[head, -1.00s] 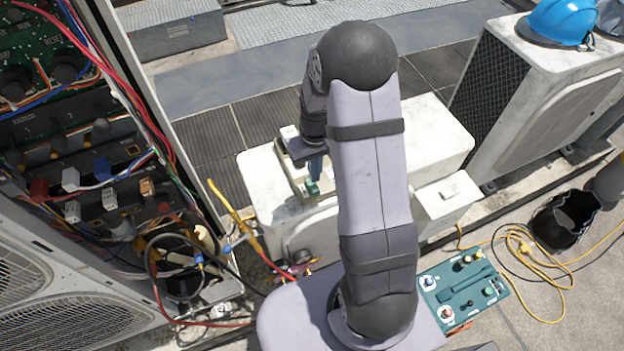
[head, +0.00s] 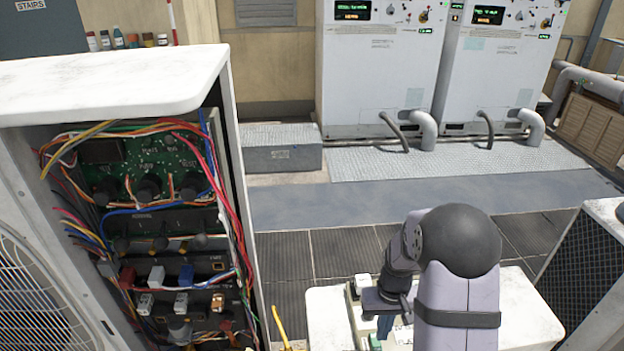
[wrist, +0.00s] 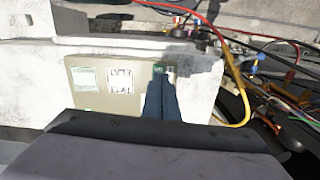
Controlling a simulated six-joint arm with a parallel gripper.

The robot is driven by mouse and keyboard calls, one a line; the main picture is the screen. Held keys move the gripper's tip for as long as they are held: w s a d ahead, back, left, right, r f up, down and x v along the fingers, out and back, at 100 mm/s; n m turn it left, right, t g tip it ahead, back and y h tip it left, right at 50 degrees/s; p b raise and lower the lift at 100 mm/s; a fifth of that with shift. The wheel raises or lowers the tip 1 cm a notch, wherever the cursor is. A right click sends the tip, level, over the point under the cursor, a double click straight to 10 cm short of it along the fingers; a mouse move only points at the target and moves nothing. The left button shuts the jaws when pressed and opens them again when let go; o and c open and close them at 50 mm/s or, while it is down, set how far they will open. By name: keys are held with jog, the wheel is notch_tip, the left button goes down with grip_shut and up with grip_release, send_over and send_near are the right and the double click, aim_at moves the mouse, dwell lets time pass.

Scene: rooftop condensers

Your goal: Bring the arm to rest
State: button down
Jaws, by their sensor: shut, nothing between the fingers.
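My gripper (head: 385,326) shows in the lower right of the head view, pointing down over the white condenser unit (head: 530,310). Its fingers are together with nothing between them. In the wrist view the closed dark fingers (wrist: 160,100) reach over a beige tray (wrist: 95,98), their tips beside a small green piece (wrist: 160,68). I cannot tell whether the tips touch it. Two pale square labelled items (wrist: 120,79) lie in the tray, left of the fingers. The lower part of my arm is cut off in the head view.
An open condenser cabinet (head: 120,75) with exposed wiring stands at the left. Another condenser (head: 585,265) is at the right edge. The dark walkway (head: 345,250) behind is clear.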

jog(key=s+a+r+m+g, duration=0.1)
jog(key=s+a, duration=0.1)
jog(key=s, duration=0.6)
jog(key=s+a+r+g, duration=0.2)
jog(key=s, duration=0.6)
jog(key=a+r+n+t, duration=0.1)
jog(key=a+r+t, duration=0.2)
jog(key=r, duration=0.4)
jog(key=shift+w+a+r+n, duration=0.15)
jog(key=shift+w+r+n, duration=0.1)
jog(key=shift+w+n, duration=0.15)
